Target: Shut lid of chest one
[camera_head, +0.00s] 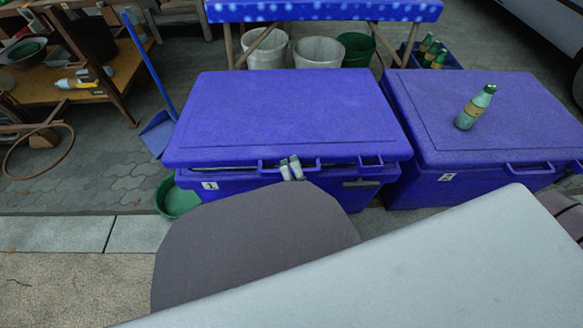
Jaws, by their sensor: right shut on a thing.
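Chest one (240,190) is the blue chest at left, with a white "1" label on its front. Its blue lid (285,115) lies almost level over the box, with a thin dark gap along the front edge. My right gripper (291,168) is at the middle of the lid's front edge, its two pale fingertips shut on the lid handle (268,166). The rest of this gripper is hidden behind large grey parts in the foreground. My left gripper is not in view.
A second blue chest (520,145) stands close at right, with a green-capped bottle (475,107) on its lid. A green basin (178,198) and a blue dustpan (158,135) are left of chest one. Buckets (320,52) stand behind, under a blue-covered table (325,10).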

